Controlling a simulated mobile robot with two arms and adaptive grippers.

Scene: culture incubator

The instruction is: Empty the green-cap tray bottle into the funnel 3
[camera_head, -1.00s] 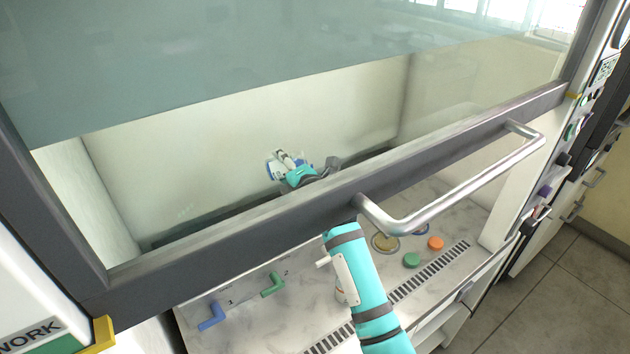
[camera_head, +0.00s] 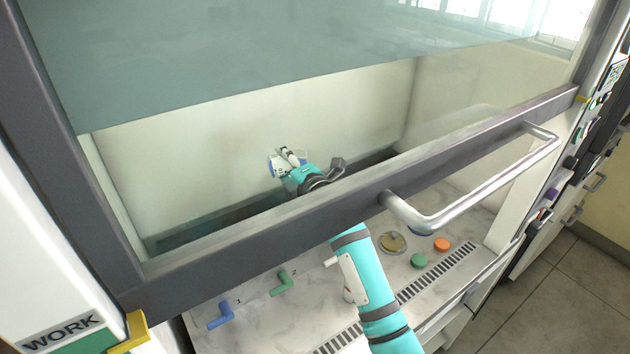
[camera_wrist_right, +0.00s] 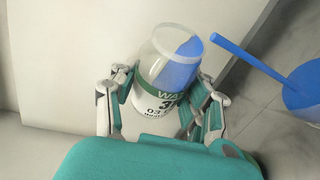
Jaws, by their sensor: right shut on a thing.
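In the right wrist view my right gripper (camera_wrist_right: 160,103) is shut on the bottle (camera_wrist_right: 166,75), a clear vessel with blue liquid, a green band and a partly readable label with a "3". No cap shows on it. The liquid lies to one side, so the bottle is tilted. To its right is a blue thing with a long thin stem (camera_wrist_right: 250,62) and a rounded body, perhaps a funnel, apart from the bottle. In the head view my right gripper (camera_head: 287,162) is behind the sash glass, with the bottle (camera_head: 273,166) small. Funnel 3 cannot be identified for sure. My left gripper is not in view.
The sash frame (camera_head: 260,245) with its metal handle (camera_head: 470,205) crosses above my arm. On the worktop are a blue piece (camera_head: 220,315) marked 1, a green piece (camera_head: 282,283), a green cap (camera_head: 418,260), an orange cap (camera_head: 442,244) and a round dish (camera_head: 392,242).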

